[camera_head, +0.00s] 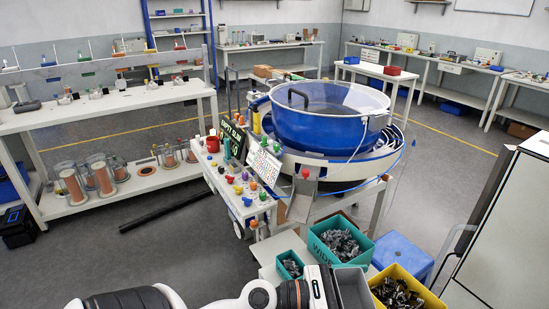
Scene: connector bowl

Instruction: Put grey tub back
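A grey tub (353,284) shows at the bottom edge, between a large teal tub and a yellow tub; its lower part is cut off by the picture edge. I cannot tell whether it rests on a surface or is held. My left arm comes in along the bottom from the left, and my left gripper (324,289) is right beside the grey tub's left side. Its fingers are hidden or cut off, so contact with the tub is unclear. My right gripper is not in view.
The large teal tub (316,234) and small teal tub (282,264) hold grey metal parts, as does the yellow tub (428,294). A blue stool or box (402,250) stands behind. The blue bowl (318,130) stands beyond a panel of coloured knobs (236,192). A cabinet (510,225) bounds the right.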

